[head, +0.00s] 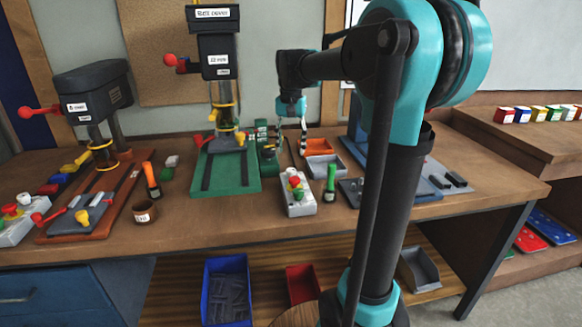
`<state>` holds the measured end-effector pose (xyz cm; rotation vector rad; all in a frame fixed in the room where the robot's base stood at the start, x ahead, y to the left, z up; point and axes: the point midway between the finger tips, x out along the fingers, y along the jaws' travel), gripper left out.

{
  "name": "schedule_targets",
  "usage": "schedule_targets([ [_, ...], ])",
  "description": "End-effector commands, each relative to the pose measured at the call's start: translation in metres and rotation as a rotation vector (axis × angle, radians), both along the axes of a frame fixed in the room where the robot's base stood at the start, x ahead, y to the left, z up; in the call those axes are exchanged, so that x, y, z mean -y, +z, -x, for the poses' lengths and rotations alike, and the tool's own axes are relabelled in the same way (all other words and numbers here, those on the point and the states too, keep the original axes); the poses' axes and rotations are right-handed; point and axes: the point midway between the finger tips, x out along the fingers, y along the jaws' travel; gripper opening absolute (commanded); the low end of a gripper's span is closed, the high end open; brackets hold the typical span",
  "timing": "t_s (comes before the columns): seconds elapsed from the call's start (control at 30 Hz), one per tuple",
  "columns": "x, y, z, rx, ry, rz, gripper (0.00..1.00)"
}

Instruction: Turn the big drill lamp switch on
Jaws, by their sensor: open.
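The taller drill press (217,45), with a dark head, white labels and a green base (225,172), stands at the middle of the bench. Its label text is hard to read. Small green boxes (262,132) stand right of its column; I cannot tell whether one is the lamp switch. My gripper (291,143) hangs open and empty above the bench, right of the drill and apart from the control box. My arm hides part of the bench's right side.
A smaller drill press (92,92) on a reddish-brown base stands at left. An orange-handled tool (151,180), a brown cup (144,212) and a green-handled tool (331,182) are on the bench. An orange tray (318,147) and grey tray (325,167) lie near my gripper.

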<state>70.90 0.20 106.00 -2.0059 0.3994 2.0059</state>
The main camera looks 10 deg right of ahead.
Motion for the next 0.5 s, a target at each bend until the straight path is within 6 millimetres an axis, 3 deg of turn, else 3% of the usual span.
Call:
schedule_targets([
  [0.2,0.000,-0.042,0.000,0.000,0.000,0.000,0.50],
  [0.5,0.000,-0.073,0.000,0.000,0.000,0.000,0.50],
])
